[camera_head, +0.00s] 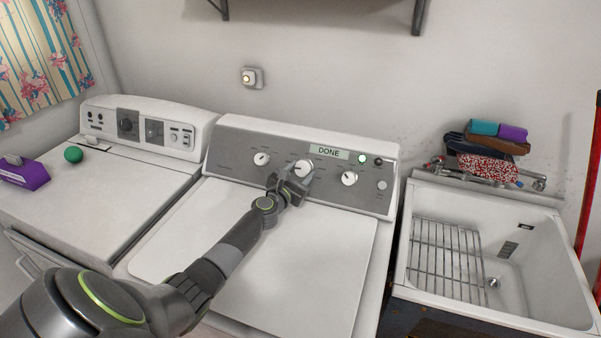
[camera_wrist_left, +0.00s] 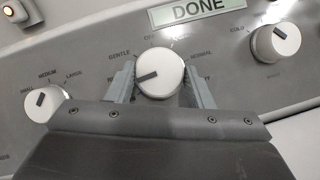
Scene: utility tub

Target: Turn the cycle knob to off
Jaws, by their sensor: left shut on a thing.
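The cycle knob (camera_head: 303,167) is the middle white knob on the grey panel of the right-hand machine, just below a display reading DONE (camera_head: 328,152). My left gripper (camera_head: 292,182) is shut on this knob. In the left wrist view the knob (camera_wrist_left: 160,73) sits between the two fingers (camera_wrist_left: 160,85), one on each side. Its dark pointer mark slants, with its left end lower, toward the left side of the dial. GENTLE and NORMAL labels show above; the lower labels are hidden by the gripper. My right gripper is not in view.
Other white knobs flank it on the left (camera_head: 261,159) and right (camera_head: 349,178). A second white machine (camera_head: 100,190) stands left, with a green ball (camera_head: 73,154). A utility sink (camera_head: 520,200) with a rack stands right.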

